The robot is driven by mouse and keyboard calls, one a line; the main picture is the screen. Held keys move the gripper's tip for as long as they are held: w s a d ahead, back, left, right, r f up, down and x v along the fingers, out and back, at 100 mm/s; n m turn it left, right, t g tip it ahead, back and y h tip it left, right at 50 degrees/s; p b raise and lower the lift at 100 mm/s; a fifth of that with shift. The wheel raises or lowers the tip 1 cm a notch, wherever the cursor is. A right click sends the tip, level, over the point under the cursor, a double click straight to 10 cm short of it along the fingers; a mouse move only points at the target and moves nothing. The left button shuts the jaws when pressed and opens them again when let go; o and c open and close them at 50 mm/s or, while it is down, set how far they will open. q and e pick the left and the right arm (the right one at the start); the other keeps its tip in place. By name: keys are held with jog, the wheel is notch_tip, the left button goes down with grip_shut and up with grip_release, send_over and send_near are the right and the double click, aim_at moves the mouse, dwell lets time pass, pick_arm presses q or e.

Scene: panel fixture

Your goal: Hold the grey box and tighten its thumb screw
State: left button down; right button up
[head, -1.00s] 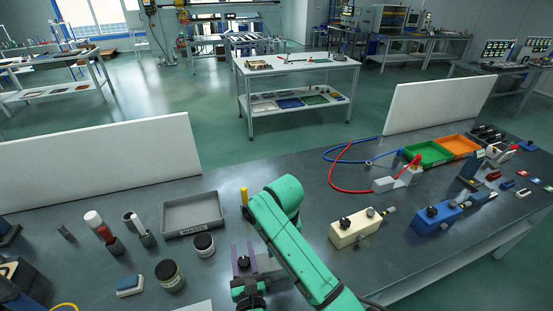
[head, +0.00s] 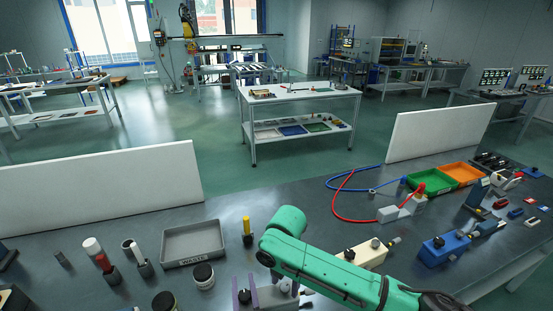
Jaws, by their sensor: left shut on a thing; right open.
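The grey box (head: 268,298) is at the bottom middle of the head view, partly cut off and partly behind the green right arm. The two purple fingers of my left gripper (head: 244,292) stand at its left end and are shut on it; the rest of this gripper is below the picture. My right gripper (head: 286,280) is open, over or beside the box's right part, mostly hidden under its own wrist. The thumb screw cannot be made out clearly. I cannot tell whether the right fingers touch anything.
A grey waste tray (head: 193,259), a yellow-handled tool (head: 247,227) and dark jars (head: 204,275) lie left and behind. A cream box (head: 367,256) and a blue box (head: 440,250) stand to the right. White panels (head: 100,186) edge the table's back.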

aim_at(284, 287)
jog(key=n, duration=0.4)
jog(key=shift+w+n, duration=0.1)
jog(key=shift+n, duration=0.3)
notch_tip(284, 287, up, 12)
jog(key=w+a+r+m+t+y, duration=0.3)
jog(key=w+r+t+y, duration=0.3)
jog(key=w+r+t, duration=0.5)
jog(key=w+r, duration=0.3)
jog(key=w, duration=0.3)
jog(key=shift+a+r+t, duration=0.3)
jog(key=shift+a+r, duration=0.05)
jog(key=shift+a, duration=0.05)
